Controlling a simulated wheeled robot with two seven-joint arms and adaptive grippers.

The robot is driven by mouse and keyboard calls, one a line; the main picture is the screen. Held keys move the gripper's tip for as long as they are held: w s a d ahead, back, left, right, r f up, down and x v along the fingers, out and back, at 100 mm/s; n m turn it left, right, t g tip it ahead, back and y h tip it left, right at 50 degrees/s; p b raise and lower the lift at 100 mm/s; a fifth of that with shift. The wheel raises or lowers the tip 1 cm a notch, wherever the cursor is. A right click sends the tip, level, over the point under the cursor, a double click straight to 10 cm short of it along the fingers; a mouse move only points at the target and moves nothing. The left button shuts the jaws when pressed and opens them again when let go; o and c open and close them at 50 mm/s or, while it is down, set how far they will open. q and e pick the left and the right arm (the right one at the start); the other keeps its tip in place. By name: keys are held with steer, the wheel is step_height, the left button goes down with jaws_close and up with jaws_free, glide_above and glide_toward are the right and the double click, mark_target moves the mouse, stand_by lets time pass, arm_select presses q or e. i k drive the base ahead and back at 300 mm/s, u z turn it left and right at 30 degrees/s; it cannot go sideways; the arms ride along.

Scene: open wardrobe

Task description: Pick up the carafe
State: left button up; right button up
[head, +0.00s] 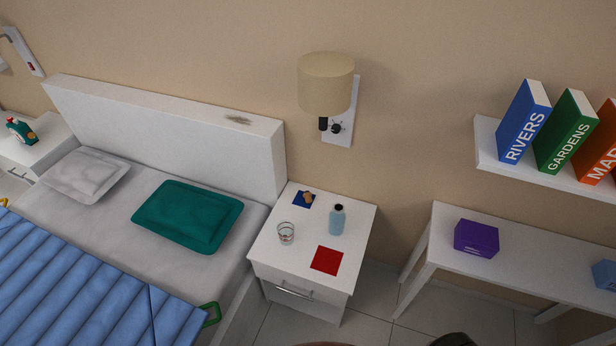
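A light-blue bottle-like carafe (336,221) with a dark cap stands upright on the white nightstand (302,258), right of the bed. A clear drinking glass (286,233) stands to its left. A red square (327,261) lies in front of the carafe, near the nightstand's front edge. Neither of my grippers is in view.
A wall lamp (326,82) hangs above the nightstand. The bed, with a white headboard (170,120) and green pillow (188,216), is on the left. A white desk (520,248) with a purple box (477,238) stands right, below a book shelf (545,172).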

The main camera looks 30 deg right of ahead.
mark_target(338, 217)
steer(key=u, duration=0.1)
steer(key=k, duration=0.35)
steer(key=z, duration=0.4)
steer(key=i, duration=0.35)
steer(key=z, duration=0.85)
